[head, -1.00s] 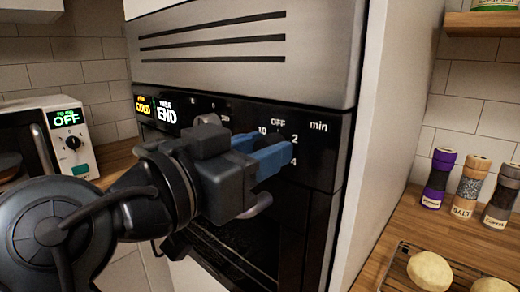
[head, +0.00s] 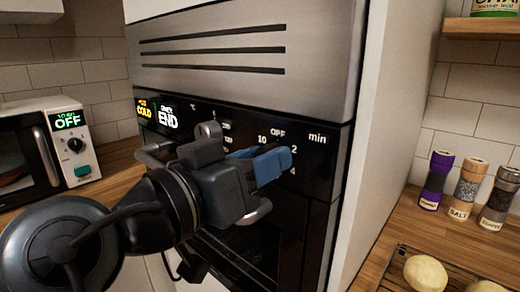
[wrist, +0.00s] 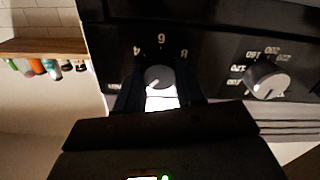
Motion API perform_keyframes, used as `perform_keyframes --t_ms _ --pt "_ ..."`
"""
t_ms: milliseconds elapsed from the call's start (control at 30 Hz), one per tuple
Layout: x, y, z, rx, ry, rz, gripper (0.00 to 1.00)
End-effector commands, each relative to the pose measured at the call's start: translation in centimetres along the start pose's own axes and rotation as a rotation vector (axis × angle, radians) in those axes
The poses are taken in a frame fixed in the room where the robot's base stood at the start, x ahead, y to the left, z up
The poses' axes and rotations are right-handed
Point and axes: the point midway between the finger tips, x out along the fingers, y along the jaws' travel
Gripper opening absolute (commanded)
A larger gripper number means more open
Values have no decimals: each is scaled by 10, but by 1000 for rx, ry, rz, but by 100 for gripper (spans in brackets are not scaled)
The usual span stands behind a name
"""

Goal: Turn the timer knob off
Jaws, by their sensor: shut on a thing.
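The timer knob (wrist: 158,75) shows in the wrist view as a grey round knob between my fingers, with a pale mark toward its lower left. The dial figures on the oven panel (wrist: 215,60) show around it; the OFF mark is not visible there. In the head view my gripper (head: 280,162) has its blue fingers at the timer dial, just below the OFF label (head: 278,133). The fingers hide the knob there. My gripper is shut on the timer knob.
A second knob (wrist: 268,80) with temperature figures sits to the right in the wrist view. The oven display (head: 157,114) reads COLD and END. A microwave (head: 70,145) stands at the left. Shakers (head: 468,188) and a rack with pale buns (head: 425,272) are on the right counter.

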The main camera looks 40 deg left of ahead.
Motion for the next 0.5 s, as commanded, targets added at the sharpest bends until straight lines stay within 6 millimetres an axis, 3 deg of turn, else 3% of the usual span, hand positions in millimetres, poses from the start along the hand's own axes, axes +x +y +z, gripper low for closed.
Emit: perform_keyframes --t_ms 500 --pt "0 0 -3 -478 -2 0 7"
